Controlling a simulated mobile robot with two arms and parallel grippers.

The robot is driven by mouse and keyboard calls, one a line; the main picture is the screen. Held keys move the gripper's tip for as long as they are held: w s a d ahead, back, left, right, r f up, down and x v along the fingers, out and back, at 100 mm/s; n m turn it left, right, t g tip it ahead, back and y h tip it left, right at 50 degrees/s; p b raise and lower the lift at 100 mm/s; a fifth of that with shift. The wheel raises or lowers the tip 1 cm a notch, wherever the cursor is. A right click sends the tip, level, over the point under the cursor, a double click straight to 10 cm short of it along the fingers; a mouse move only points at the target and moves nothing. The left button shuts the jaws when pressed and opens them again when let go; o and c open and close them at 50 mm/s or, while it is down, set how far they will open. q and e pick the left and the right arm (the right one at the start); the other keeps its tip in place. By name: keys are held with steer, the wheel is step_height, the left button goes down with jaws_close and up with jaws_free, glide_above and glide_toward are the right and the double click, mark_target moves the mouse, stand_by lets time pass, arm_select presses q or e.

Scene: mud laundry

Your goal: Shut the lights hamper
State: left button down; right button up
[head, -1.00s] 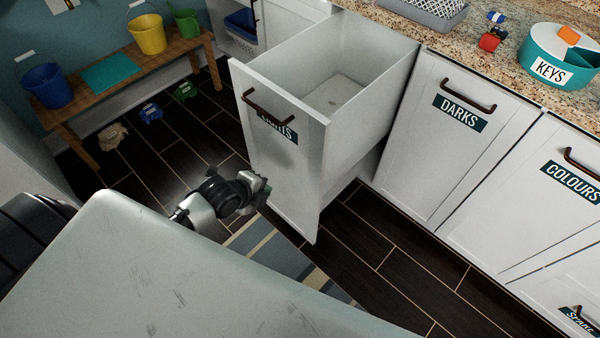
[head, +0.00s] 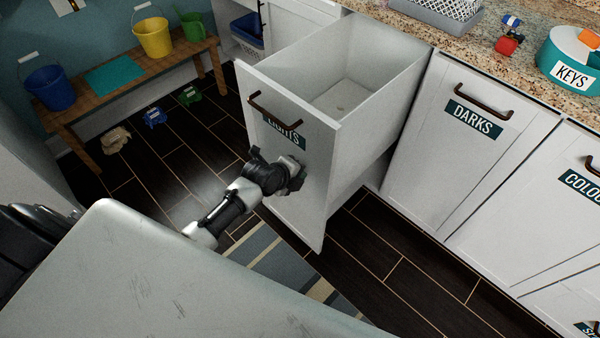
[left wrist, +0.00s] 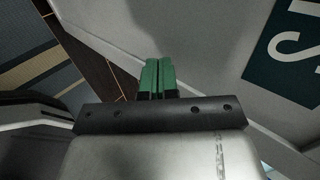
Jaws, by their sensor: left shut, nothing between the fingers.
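The lights hamper (head: 292,185) is a white pull-out bin, standing far out from the cabinet and empty inside as far as I see. Its front has a dark bar handle (head: 275,108) and a dark label reading LIGHTS (head: 284,131). My left gripper (head: 297,178) is at the front panel below the label, in front of its middle. In the left wrist view its green fingers (left wrist: 158,76) are together and empty, close to the white panel (left wrist: 215,50); I cannot tell whether they touch it. My right gripper is out of view.
Shut DARKS (head: 455,140) and COLOURS (head: 580,200) fronts stand to the right under a granite counter (head: 480,45). A bench (head: 120,75) with buckets is at the left. A striped rug (head: 265,262) lies on the dark floor below the hamper.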

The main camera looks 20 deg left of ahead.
arm_select(q)
steer(key=shift+w+d, duration=0.1)
steer(key=shift+w, duration=0.25)
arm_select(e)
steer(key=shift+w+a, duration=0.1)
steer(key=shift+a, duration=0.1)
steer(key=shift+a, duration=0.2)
arm_select(q)
steer(key=shift+w, duration=0.1)
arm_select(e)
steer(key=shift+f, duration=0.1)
